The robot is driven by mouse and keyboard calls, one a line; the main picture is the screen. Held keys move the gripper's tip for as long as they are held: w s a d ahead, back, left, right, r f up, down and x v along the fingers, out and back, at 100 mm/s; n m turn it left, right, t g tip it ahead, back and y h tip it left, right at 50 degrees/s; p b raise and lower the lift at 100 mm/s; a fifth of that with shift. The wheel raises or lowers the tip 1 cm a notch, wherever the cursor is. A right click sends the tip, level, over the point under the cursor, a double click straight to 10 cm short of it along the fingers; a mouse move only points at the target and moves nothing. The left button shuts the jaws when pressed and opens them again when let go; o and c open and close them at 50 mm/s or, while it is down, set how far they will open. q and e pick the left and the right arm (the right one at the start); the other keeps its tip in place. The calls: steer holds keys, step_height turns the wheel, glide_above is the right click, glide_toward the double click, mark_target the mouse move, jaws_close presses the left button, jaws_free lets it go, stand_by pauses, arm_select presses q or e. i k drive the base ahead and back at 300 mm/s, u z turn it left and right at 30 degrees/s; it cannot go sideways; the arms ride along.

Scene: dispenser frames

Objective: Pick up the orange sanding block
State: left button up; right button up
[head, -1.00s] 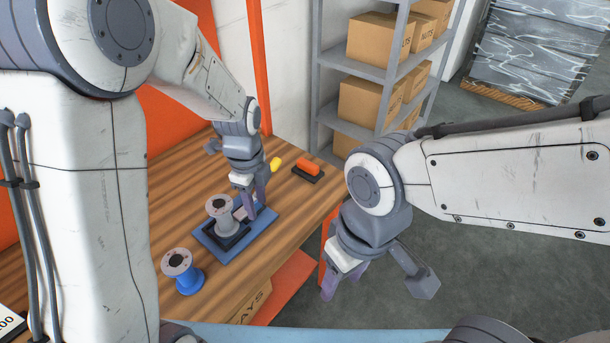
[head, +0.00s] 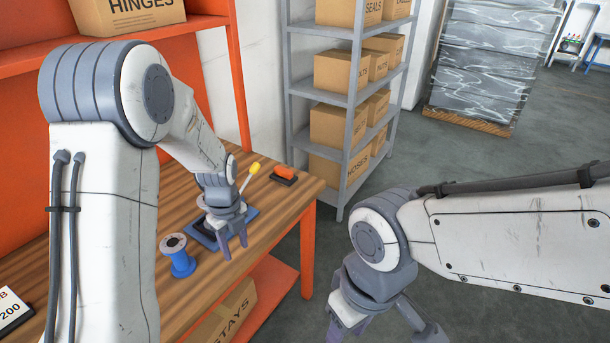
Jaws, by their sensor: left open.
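The orange sanding block (head: 285,173) lies on the wooden bench near its far right corner, with a dark part under its orange top. My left gripper (head: 235,248) is open and points down over the bench, in front of the blue tray (head: 251,214). It is apart from the block, lower and to the left in the picture, and nothing shows between its fingers. My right gripper (head: 349,330) hangs off to the right of the bench, low in the picture. Its fingertips are partly cut off by the bottom edge.
A yellow-handled tool (head: 254,168) lies between my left wrist and the block. A blue spool (head: 177,258) stands left of the tray. Grey shelving (head: 347,98) with cartons stands behind the bench.

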mark_target(281, 175)
steer(key=z, duration=0.55)
steer(key=i, duration=1.65)
steer(key=u, duration=0.75)
